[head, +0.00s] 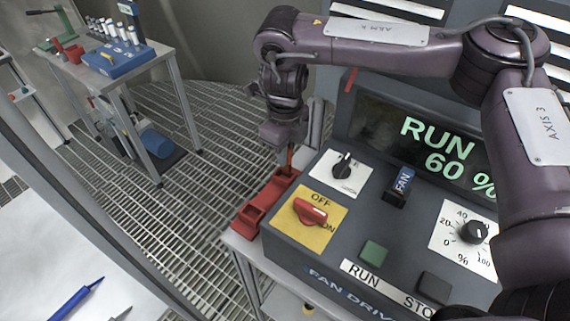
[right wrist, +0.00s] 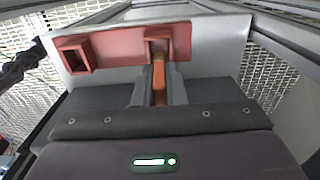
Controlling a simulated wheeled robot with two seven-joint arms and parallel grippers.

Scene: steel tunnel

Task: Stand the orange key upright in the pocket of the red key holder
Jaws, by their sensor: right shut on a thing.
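The red key holder (head: 250,216) sits at the left edge of the control box in the head view. In the right wrist view the holder (right wrist: 112,48) shows two square pockets, one left and one right. My right gripper (head: 284,145) is above the holder's far end, pointing down, and shut on the orange key (head: 289,160). The key (right wrist: 158,82) also shows between the fingers (right wrist: 158,92) in the right wrist view. It looks upright, its lower end at the right-hand pocket there. How deep it sits in the pocket I cannot tell. My left gripper is out of view.
The control box stands close beside the holder, with a red OFF/ON switch (head: 310,211), a black knob (head: 342,164) and a blue FAN tag (head: 403,181). A table with a blue rack (head: 118,58) is at the back left. Grating floor lies between.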

